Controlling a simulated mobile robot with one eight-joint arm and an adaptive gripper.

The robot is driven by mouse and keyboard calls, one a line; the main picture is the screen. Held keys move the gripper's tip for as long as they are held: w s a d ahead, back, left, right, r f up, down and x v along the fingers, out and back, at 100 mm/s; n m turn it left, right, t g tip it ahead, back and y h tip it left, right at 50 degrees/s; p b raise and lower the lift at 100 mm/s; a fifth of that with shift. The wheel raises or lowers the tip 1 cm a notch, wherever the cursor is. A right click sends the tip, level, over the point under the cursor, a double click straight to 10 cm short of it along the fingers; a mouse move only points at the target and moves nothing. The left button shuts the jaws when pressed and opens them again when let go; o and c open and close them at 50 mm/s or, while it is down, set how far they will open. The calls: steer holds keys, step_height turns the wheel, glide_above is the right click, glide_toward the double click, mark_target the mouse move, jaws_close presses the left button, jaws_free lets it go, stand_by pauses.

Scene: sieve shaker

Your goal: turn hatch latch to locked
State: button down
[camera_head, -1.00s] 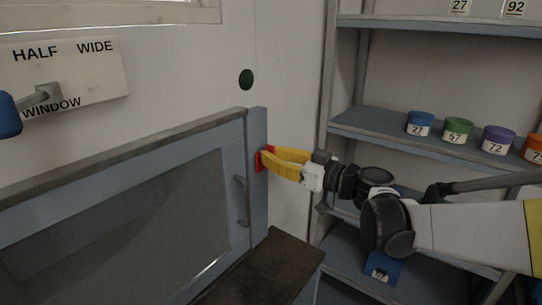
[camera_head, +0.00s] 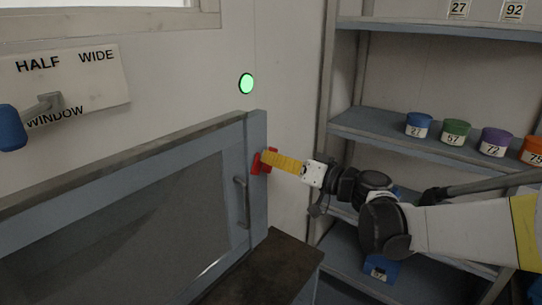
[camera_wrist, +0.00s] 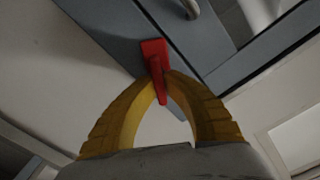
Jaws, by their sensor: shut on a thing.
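The hatch (camera_head: 130,215) is a grey-framed panel with a dark pane and a metal handle (camera_head: 241,201). The red latch (camera_head: 256,162) sits on the right post of its frame. My gripper (camera_head: 268,161) reaches in from the right, its yellow fingers at the latch. In the wrist view the red latch (camera_wrist: 154,52) lies between the tips of the two yellow fingers, which close on it. The fingers hide part of the latch in the head view.
A round light (camera_head: 246,83) on the wall above the hatch glows green. A window lever with a blue knob (camera_head: 11,127) is at the left. Shelves (camera_head: 400,137) with several labelled jars stand behind my arm at the right. A dark ledge (camera_head: 275,265) lies below the hatch frame.

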steer(key=m+p, duration=0.1)
steer(key=m, duration=0.5)
steer(key=shift+w+d+f, duration=0.1)
steer(key=m, duration=0.5)
steer(key=shift+f+m, duration=0.15)
steer(key=shift+m, duration=0.15)
stand_by(0.3)
steer(key=c, duration=1.5)
jaws_free()
steer(key=v, duration=1.2)
